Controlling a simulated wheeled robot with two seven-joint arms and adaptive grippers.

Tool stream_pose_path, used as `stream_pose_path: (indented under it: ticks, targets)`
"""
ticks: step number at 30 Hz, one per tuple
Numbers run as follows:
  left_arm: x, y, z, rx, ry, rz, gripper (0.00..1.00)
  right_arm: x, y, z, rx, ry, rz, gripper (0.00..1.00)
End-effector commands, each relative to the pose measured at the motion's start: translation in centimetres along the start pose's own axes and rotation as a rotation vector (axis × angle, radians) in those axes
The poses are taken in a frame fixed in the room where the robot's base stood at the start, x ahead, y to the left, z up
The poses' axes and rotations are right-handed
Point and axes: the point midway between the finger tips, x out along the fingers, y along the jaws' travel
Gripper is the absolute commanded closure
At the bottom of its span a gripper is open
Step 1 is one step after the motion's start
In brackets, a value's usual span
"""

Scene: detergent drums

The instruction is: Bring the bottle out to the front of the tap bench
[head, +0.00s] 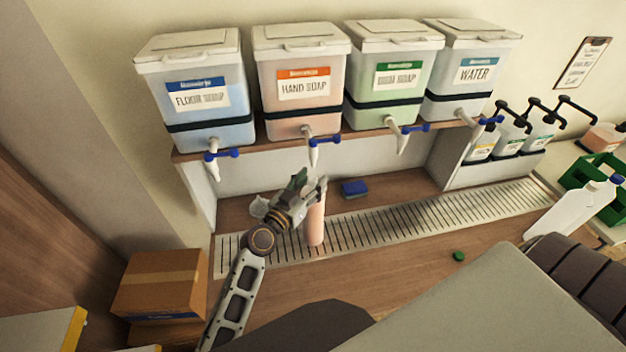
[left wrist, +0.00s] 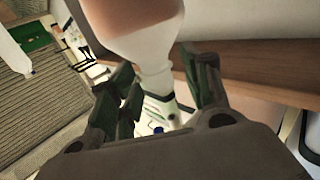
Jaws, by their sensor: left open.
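The bottle (head: 316,226), pinkish-orange, stands upright on the slotted drip grate (head: 400,222) of the tap bench (head: 390,262), below the hand soap drum (head: 302,90). My left gripper (head: 310,190) is at its top, hiding its neck in the head view. In the left wrist view the bottle (left wrist: 135,22) shows a pinkish fill and a clear shoulder, with its neck between the spread fingers of my left gripper (left wrist: 165,85). The gripper is open; I cannot tell whether a finger touches the neck. My right gripper is not in view.
Drums with blue-handled taps stand on the shelf (head: 322,143) above. A blue sponge (head: 354,188) lies behind the grate. A green cap (head: 459,256) lies on the bare front bench. A white jug (head: 572,208) stands at right; cardboard boxes (head: 160,283) are at left.

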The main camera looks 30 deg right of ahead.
Motion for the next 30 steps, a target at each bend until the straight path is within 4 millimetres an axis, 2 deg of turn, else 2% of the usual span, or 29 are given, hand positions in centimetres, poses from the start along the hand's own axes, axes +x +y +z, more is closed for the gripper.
stream_pose_path:
  ticks: [6,17,28,30]
  targets:
    - [0.97,0.01,-0.05,0.0,0.0,0.0,0.52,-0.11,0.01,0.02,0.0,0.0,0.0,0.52]
    - [1.11,0.02,-0.04,0.0,0.0,0.0,0.52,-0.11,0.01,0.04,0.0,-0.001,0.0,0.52]
    - [1.1,0.03,0.0,0.0,0.0,0.0,1.0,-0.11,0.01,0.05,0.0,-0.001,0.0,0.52]
    - [1.09,0.03,0.02,0.0,-0.001,0.0,1.0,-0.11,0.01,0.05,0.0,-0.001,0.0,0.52]
